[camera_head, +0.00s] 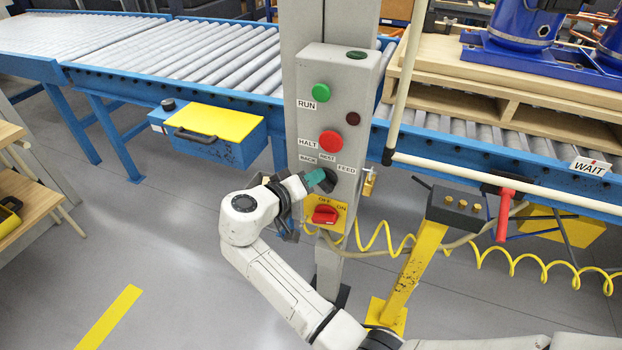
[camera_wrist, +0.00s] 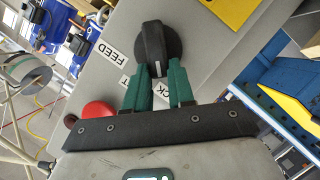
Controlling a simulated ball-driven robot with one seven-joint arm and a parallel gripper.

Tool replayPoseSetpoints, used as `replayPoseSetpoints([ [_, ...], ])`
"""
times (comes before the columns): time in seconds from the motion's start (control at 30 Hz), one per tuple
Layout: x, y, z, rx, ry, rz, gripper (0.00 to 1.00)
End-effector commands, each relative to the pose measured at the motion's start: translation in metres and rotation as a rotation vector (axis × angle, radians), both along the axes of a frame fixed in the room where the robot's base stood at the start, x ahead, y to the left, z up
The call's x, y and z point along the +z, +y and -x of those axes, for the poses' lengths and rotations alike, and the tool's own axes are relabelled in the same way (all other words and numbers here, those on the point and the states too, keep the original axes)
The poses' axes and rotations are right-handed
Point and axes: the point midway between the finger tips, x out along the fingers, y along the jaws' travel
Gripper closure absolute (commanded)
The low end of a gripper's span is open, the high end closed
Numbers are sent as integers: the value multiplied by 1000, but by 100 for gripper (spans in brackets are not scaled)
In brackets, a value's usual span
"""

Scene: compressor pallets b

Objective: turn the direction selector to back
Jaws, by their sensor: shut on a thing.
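The direction selector is a black rotary knob (camera_wrist: 155,42) on the grey control post, with the labels BACK (camera_head: 308,159), REST and FEED (camera_head: 346,169) around it. In the head view the knob (camera_head: 328,182) is partly covered by my gripper. My gripper (camera_wrist: 160,70) is shut on the knob's grip, with one green finger on each side. In the wrist view the white pointer mark lies between the fingertips, directed roughly at the BACK label, which the fingers partly hide. The gripper also shows in the head view (camera_head: 315,177).
Above the selector are the red HALT button (camera_head: 330,140) and green RUN button (camera_head: 321,93). Below is a red OFF/ON switch (camera_head: 325,214) on a yellow plate. A padlock (camera_head: 369,182) hangs beside the post. A yellow pedestal (camera_head: 418,270) and coiled hose stand to the right.

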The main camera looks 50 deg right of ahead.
Motion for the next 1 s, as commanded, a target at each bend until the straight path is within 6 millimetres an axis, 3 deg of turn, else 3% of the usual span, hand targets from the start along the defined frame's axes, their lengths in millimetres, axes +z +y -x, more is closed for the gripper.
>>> replayPoseSetpoints([
  [0.07, 0, 1, -1, 5, 1, 1, 100],
  [0.1, 0, 1, -1, 5, 1, 1, 75],
  [0.37, 0, 1, -1, 3, 0, 0, 51],
  [0.67, 1, 4, 0, 3, -1, 0, 51],
  [1.0, 14, 59, 2, 6, -2, 0, 51],
])
